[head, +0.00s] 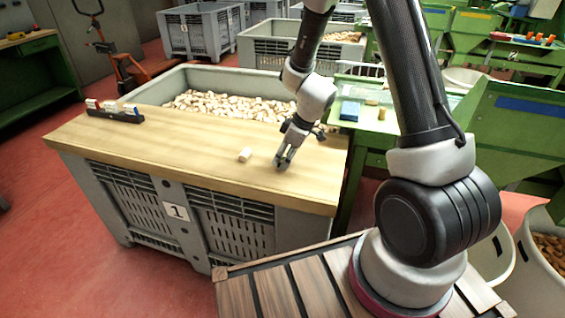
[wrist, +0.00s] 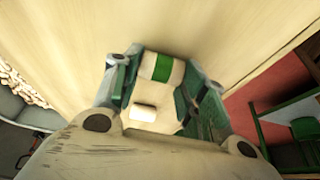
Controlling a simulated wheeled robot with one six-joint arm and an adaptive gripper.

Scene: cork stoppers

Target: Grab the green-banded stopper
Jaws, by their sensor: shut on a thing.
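The green-banded stopper (wrist: 161,67) is pale cork with a green band round its middle. In the wrist view it lies crosswise between the two fingertips of my gripper (wrist: 163,75). My gripper is shut on it, with a finger at each end. In the head view my gripper (head: 283,164) points down at the right part of the wooden board, close to its surface. The stopper in its grip is too small and covered to make out there. I cannot tell whether it still touches the board.
A pale stopper (head: 245,155) lies on the wooden board (head: 160,150), left of my gripper. A dark rack (head: 115,112) with several pieces stands at the board's far left. A grey bin (head: 170,83) full of corks lies behind. The board's middle is clear.

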